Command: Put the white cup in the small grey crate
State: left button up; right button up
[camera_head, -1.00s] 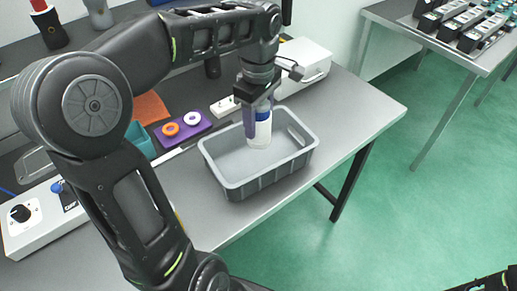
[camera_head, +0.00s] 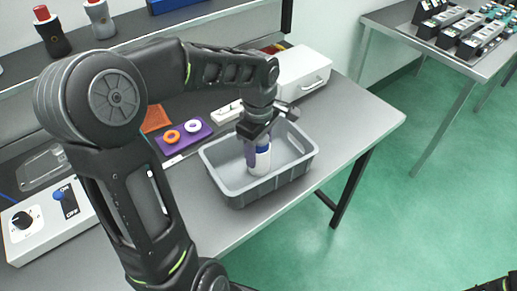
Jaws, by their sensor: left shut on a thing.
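The small grey crate (camera_head: 232,192) stands on the grey bench near its front edge. The white cup (camera_head: 262,163) has a blue band near its top and is upright inside the crate's opening, below the rim. Whether its base touches the crate floor I cannot tell. My left gripper (camera_head: 257,146) points down into the crate and is shut on the cup, with a purple finger along the cup's left side. The gripper hides the cup's upper part. My right gripper is not in view.
A purple holder (camera_head: 184,139) with an orange and a white ring lies left of the crate. A white box (camera_head: 303,70) stands behind it. A control box with a knob (camera_head: 22,217) is at far left. The bench right of the crate is clear.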

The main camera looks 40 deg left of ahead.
pick_arm(q)
jog(key=shift+f, duration=0.15)
jog(key=o, duration=1.4)
notch_tip(320, 180, up, 12)
jog(key=shift+r, duration=0.2)
dwell(0.4)
